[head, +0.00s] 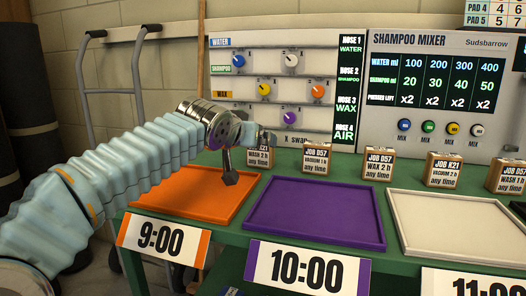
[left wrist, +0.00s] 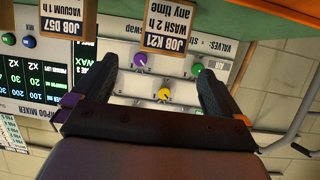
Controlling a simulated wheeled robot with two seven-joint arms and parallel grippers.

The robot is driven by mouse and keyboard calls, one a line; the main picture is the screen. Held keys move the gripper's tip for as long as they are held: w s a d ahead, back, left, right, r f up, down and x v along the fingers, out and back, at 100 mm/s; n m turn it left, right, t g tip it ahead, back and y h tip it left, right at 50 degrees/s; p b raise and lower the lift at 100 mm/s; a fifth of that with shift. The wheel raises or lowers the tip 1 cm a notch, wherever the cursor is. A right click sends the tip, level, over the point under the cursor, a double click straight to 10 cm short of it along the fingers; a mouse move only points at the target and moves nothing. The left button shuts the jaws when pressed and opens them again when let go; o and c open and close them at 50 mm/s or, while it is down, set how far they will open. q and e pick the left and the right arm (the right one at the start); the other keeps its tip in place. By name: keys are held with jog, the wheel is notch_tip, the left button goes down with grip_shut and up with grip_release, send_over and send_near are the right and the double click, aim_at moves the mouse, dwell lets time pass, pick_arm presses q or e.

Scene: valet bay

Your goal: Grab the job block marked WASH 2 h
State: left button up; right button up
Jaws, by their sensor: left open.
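The job block marked WASH 2 h (head: 260,159) is a small wooden block with a white label at the back of the green counter, behind the orange tray. My left gripper partly hides it in the head view. In the left wrist view the K21 WASH 2 h block (left wrist: 167,28) appears upside down, ahead of the fingers and roughly between them. My left gripper (head: 249,158) is open and empty, above the back of the orange tray; its spread fingers also show in the left wrist view (left wrist: 158,64). No contact with the block shows. My right gripper is out of view.
Other blocks stand in a row to the right: VACUUM 1 h (head: 317,158), WAX 2 h (head: 378,163), VACUUM 2 h (head: 441,170) and WASH 1 h (head: 507,177). The orange (head: 172,206), purple (head: 315,212) and white (head: 450,225) trays are empty. A knob panel (head: 270,62) rises behind.

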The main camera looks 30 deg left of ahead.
pick_arm(q)
jog(key=x, duration=0.4)
jog(key=shift+w+f, duration=0.15)
jog(key=shift+w, duration=0.05)
jog(key=shift+a+f+x, duration=0.1)
jog(key=shift+a+x, duration=0.05)
jog(key=shift+x, duration=1.2)
jog(key=shift+a+f+x, duration=0.1)
jog(key=shift+x, duration=1.25)
jog(key=shift+s, duration=0.15)
jog(key=c, duration=1)
jog(key=shift+c, duration=0.2)
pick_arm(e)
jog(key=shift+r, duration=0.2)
pick_arm(q)
jog(key=shift+r, duration=0.15)
notch_tip(320, 180, up, 28)
jog(key=p, duration=1.2)
jog(key=shift+p, duration=0.35)
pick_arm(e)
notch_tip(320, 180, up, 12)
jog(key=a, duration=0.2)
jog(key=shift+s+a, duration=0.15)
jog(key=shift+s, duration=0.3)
